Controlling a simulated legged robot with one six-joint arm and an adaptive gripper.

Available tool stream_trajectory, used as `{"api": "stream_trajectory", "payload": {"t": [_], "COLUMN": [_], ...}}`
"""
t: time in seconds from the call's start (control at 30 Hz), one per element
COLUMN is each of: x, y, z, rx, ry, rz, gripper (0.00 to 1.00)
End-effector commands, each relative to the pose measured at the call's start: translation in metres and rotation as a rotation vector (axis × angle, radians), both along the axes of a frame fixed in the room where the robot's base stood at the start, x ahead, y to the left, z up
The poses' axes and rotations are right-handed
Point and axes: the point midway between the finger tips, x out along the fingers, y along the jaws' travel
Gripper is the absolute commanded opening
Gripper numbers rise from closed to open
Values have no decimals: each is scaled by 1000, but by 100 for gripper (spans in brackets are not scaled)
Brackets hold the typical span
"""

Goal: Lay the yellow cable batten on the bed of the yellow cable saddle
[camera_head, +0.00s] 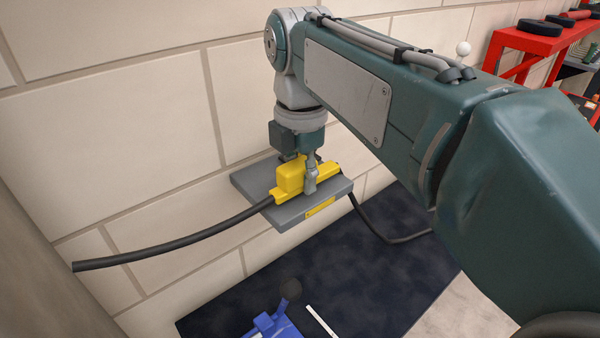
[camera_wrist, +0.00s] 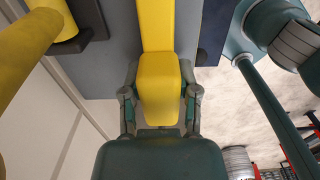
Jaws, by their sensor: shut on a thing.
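My gripper (camera_head: 312,178) points down over a grey shelf (camera_head: 247,182) on the block wall, shut on a yellow block. In the wrist view the fingers (camera_wrist: 160,105) close on both sides of this block (camera_wrist: 160,85), and a flat yellow bar (camera_wrist: 157,22) runs on from it. I take the held piece to be the yellow cable batten. In the head view a tall yellow block (camera_head: 290,178) and low yellow parts (camera_head: 327,172) crowd together at shelf level. I cannot tell batten from saddle there, nor whether they touch.
A black cable (camera_head: 175,250) sticks out left from the yellow parts, and a dark cable (camera_head: 370,225) hangs at right. A rounded yellow piece (camera_wrist: 22,45) is close at left in the wrist view. Blue equipment (camera_head: 272,325) is below; a red rack (camera_head: 510,42) is far right.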

Motion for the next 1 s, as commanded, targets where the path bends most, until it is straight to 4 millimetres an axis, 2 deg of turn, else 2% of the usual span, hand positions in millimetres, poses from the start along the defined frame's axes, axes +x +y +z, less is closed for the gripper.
{"api": "stream_trajectory", "payload": {"t": [0.63,0.67,0.7,0.73,1.0], "x": [0,0,0,0,0], "y": [0,0,0,0,0], "z": [-11,-11,-11,-11,-11], "rx": [0,0,0,0,0], "ry": [0,0,0,0,0], "rz": [0,0,0,0,0], "gripper": [0,50,68,81,81]}}
